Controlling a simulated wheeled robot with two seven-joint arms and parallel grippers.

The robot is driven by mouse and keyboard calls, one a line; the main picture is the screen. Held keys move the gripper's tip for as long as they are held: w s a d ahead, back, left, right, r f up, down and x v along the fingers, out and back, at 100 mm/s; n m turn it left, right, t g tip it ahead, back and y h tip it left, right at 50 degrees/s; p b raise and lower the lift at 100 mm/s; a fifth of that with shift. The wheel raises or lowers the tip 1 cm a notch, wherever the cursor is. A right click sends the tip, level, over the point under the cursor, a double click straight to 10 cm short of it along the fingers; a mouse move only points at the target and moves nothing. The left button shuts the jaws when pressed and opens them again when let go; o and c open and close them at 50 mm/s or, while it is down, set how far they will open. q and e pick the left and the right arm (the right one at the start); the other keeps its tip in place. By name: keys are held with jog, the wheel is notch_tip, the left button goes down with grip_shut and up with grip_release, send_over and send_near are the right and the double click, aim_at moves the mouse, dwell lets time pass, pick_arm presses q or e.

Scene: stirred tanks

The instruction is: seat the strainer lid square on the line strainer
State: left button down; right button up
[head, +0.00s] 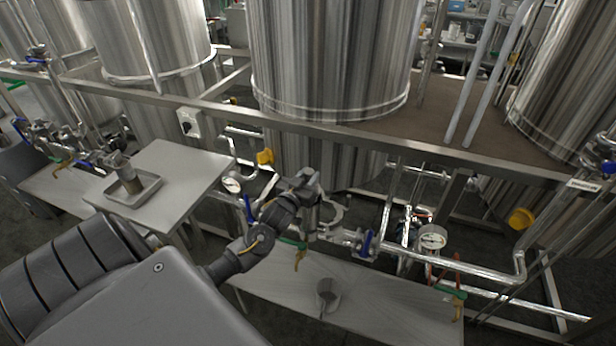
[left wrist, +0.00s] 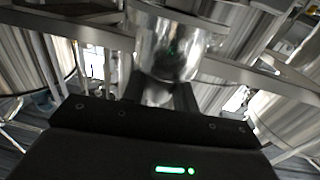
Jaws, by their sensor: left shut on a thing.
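My left gripper (head: 308,198) reaches in from the left to the pipework in front of the middle tank. It is shut on a shiny metal piece, which I take to be the strainer lid; the wrist view shows bright round metal (left wrist: 168,52) just beyond the fingers. In the head view the fingers stand over a short upright metal body (head: 310,222), likely the line strainer, in line with a blue-handled valve (head: 366,244). The gripper hides most of the lid and the strainer's top. I cannot tell whether they touch or sit square. My right gripper is not in view.
A side table (head: 190,160) at the left holds a shallow tray (head: 150,194) with a cylindrical part (head: 130,178) in it.

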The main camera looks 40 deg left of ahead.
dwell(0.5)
pick_arm(q)
jog(key=shift+r+p, duration=0.1)
jog(key=shift+p, duration=0.45)
dwell(0.6)
jog(key=shift+f+b, duration=0.4)
jog(key=shift+f, duration=0.2)
jog(key=shift+f+b, duration=0.65)
jog(key=shift+f, duration=0.35)
jog(key=c, duration=1.1)
grip_release()
jog(key=shift+o, duration=0.5)
jog(key=shift+s+f, duration=0.1)
jog(key=shift+s, duration=0.05)
